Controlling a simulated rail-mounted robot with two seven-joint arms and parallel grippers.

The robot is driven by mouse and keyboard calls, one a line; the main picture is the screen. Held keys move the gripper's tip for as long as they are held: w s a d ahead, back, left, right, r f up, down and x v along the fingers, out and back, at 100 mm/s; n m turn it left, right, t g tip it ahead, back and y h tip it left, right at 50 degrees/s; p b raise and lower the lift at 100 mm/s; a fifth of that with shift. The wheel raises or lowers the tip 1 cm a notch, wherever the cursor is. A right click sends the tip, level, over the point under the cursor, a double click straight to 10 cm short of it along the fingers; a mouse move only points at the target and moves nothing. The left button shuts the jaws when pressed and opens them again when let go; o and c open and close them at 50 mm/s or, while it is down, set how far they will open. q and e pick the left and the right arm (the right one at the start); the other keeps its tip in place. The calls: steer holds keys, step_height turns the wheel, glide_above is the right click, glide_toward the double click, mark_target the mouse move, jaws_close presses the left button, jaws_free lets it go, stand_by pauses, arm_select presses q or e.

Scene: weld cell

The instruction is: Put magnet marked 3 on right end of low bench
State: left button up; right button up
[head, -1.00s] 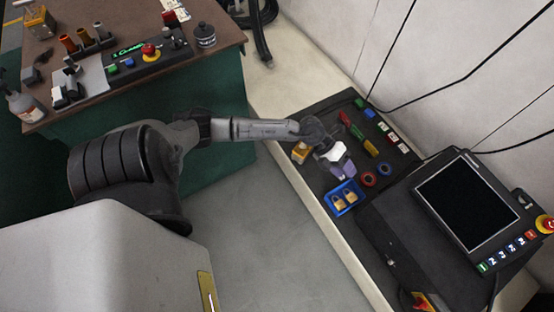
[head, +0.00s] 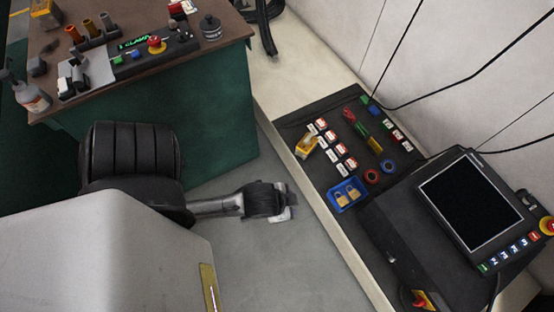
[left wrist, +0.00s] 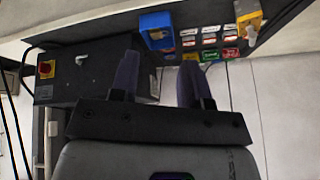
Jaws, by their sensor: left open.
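Several small red-and-white blocks with white labels, likely the magnets (head: 341,149), stand in a row on the dark mat of the low bench (head: 322,203); their numbers are too small to read. They also show in the left wrist view (left wrist: 210,40), beyond the fingertips. My left gripper (head: 288,207) is over the floor, left of the bench's front edge and apart from the blocks. In the left wrist view its two fingers (left wrist: 157,78) are spread, with nothing held between them. My right gripper is out of view.
A blue tray (head: 332,203) with padlocks, a yellow object (head: 306,145), red and blue rings and red, green and yellow pieces are on the mat. A screen console (head: 470,205) stands at right. A cluttered brown-topped table (head: 130,82) is at upper left.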

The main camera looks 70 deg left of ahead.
arm_select(q)
steer(key=s, duration=0.1)
steer(key=s+d+g, duration=0.1)
steer(key=s+d+g+h, duration=0.1)
steer(key=shift+s+f, duration=0.1)
steer(key=shift+s, duration=0.3)
